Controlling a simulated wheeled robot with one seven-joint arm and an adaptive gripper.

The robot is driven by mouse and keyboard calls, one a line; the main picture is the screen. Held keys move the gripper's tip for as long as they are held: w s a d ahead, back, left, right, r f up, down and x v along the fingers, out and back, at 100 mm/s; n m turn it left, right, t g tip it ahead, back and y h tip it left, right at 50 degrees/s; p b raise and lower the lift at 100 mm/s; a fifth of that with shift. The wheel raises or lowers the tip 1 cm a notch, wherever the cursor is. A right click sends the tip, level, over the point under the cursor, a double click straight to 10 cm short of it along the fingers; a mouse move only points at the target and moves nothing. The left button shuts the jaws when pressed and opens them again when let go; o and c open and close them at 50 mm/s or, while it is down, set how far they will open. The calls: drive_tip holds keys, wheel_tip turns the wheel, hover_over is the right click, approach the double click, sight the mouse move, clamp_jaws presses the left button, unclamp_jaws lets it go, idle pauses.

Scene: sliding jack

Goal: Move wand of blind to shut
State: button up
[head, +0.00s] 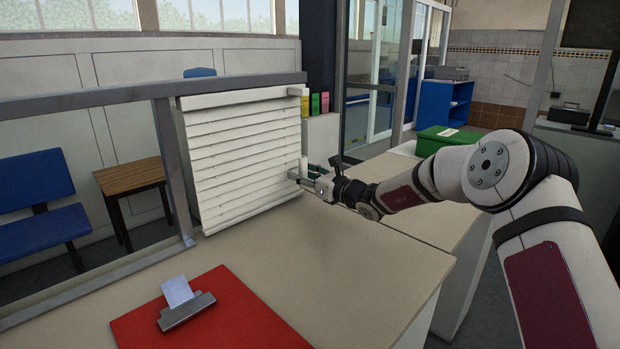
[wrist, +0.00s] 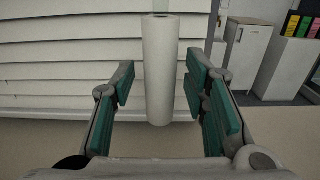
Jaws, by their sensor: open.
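The white slatted blind (head: 240,155) hangs in a grey frame above the counter, its slats angled with thin dark lines between them. It also fills the upper left of the wrist view (wrist: 70,60). The wand, a thick white cylinder (wrist: 160,70), hangs upright in the middle of the wrist view. My gripper (head: 306,178) is at the blind's lower right edge in the head view. In the wrist view its green-padded fingers (wrist: 162,100) are open on both sides of the wand's lower part, with gaps on each side. The wand is mostly hidden by my gripper in the head view.
The beige counter (head: 330,255) lies below, with a red clipboard (head: 225,315) at the front. A grey rail (head: 80,105) runs along the left. A green box (head: 445,140) stands behind my arm. White cabinets (wrist: 245,50) stand beyond the wand.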

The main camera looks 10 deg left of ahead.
drive_tip(key=v, duration=1.1)
drive_tip(key=shift+s+d, duration=0.3)
drive_tip(key=s+r+n+g+h+p, duration=0.1)
drive_tip(key=s+r+n+g, duration=0.2)
drive_tip(key=s+n, duration=0.35)
drive_tip(key=s+r+n+g+h+p, duration=0.1)
drive_tip(key=s+r+n+g, duration=0.2)
drive_tip(key=s, duration=0.7)
drive_tip(key=s+r+n+g+h+p, duration=0.1)
drive_tip(key=s+r+n+g+p, duration=0.1)
drive_tip(key=s+r+n, duration=0.5)
drive_tip(key=s+d+n+h+p, duration=0.2)
drive_tip(key=s+d+n+h, duration=0.2)
drive_tip(key=s+d, duration=0.7)
drive_tip(key=s+d+n+t+h+p, duration=0.1)
drive_tip(key=s+d+n+h, duration=0.4)
drive_tip(key=s+d, duration=0.6)
drive_tip(key=s+f+h+p, duration=0.1)
drive_tip(key=s+h, duration=0.1)
drive_tip(key=s, duration=0.5)
drive_tip(key=shift+s+a+r, duration=0.1)
drive_tip(key=shift+s, duration=0.05)
drive_tip(key=shift+c, duration=0.9)
